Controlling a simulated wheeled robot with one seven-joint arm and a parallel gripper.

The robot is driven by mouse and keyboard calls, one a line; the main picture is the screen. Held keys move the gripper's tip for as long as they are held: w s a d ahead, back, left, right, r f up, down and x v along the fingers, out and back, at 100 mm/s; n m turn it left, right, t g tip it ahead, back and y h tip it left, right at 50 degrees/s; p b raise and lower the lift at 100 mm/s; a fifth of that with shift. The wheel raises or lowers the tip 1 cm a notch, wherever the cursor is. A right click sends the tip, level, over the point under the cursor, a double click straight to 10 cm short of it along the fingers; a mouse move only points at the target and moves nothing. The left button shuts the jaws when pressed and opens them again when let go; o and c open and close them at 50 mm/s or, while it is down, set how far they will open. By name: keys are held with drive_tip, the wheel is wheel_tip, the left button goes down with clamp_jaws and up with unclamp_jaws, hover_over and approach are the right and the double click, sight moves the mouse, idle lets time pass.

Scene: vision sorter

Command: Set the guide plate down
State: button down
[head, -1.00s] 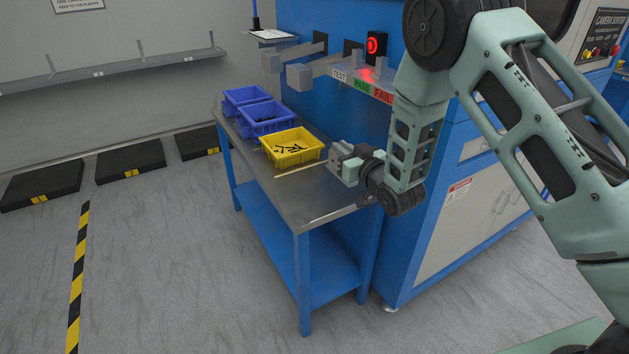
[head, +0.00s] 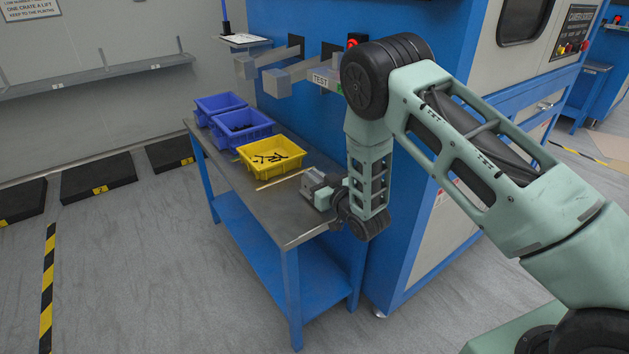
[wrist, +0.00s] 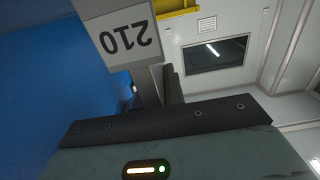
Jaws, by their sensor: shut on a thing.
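The guide plate (wrist: 118,38) is grey with a white label reading 210, upside down in the wrist view. My gripper (wrist: 160,88) is shut on the plate's narrow grey stem; one dark finger shows beside it. In the head view my gripper (head: 318,190) is low over the right side of the blue-legged metal table (head: 265,208). A grey block, seemingly the plate (head: 312,186), is at its end near the table top. I cannot tell whether the plate touches the table.
A yellow bin (head: 250,166) with dark parts stands left of my gripper. Two blue bins (head: 240,133) stand behind it. A thin pale strip (head: 283,179) lies on the table. The blue machine (head: 400,240) rises close on the right. The front table top is bare.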

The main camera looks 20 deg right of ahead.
drive_tip(key=shift+f, duration=0.45)
drive_tip(key=c, duration=1.5)
unclamp_jaws()
